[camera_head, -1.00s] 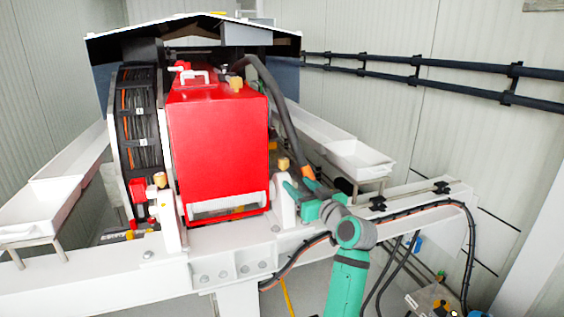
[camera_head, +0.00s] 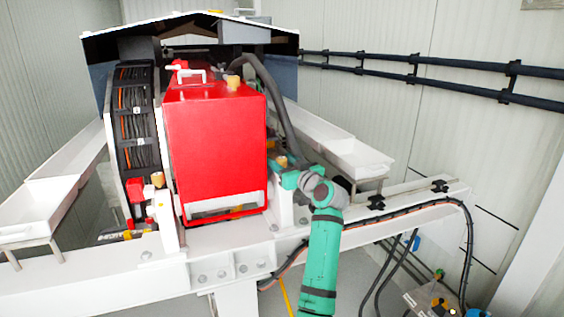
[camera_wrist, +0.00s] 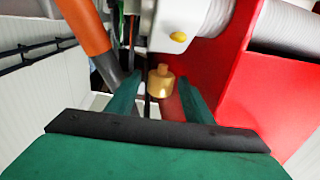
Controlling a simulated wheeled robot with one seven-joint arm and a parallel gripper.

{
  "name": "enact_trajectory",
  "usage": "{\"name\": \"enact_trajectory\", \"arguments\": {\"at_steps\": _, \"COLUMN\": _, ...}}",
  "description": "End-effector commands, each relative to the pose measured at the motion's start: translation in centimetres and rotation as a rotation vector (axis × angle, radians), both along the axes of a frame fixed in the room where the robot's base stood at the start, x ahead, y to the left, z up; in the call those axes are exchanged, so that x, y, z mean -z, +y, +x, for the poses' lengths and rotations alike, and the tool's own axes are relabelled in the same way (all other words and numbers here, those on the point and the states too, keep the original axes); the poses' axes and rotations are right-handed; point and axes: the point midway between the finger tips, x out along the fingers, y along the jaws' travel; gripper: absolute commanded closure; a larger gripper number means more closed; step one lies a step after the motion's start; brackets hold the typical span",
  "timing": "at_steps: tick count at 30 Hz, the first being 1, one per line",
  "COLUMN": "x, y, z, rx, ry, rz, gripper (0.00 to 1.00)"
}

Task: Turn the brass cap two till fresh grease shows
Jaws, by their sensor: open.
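A brass cap (camera_head: 281,161) sits beside the right face of the red housing (camera_head: 218,150). The wrist view shows this brass cap (camera_wrist: 161,82) with a narrower top, ahead and between my two green fingers. My gripper (camera_wrist: 158,88) is open, with a finger on either side of the cap and space visible around it. In the head view my gripper (camera_head: 285,173) is right at that cap and partly covers it. Other brass caps stand at the lower left (camera_head: 157,179) and on top of the housing (camera_head: 234,83). No number or grease is readable on them.
A dark hose with an orange end (camera_wrist: 82,25) runs close to the left of my gripper. The red housing wall (camera_wrist: 240,75) is close on the right. White trays (camera_head: 355,155) stand behind.

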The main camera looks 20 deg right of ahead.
Motion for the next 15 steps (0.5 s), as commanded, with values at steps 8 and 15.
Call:
{"name": "enact_trajectory", "arguments": {"at_steps": 8, "x": 0.04, "y": 0.07, "z": 0.46, "rx": 0.001, "ry": 0.0, "rz": 0.0, "gripper": 0.53}}
{"name": "enact_trajectory", "arguments": {"at_steps": 15, "x": 0.03, "y": -0.21, "z": 0.35, "rx": 0.003, "ry": 0.0, "rz": 0.0, "gripper": 0.86}}
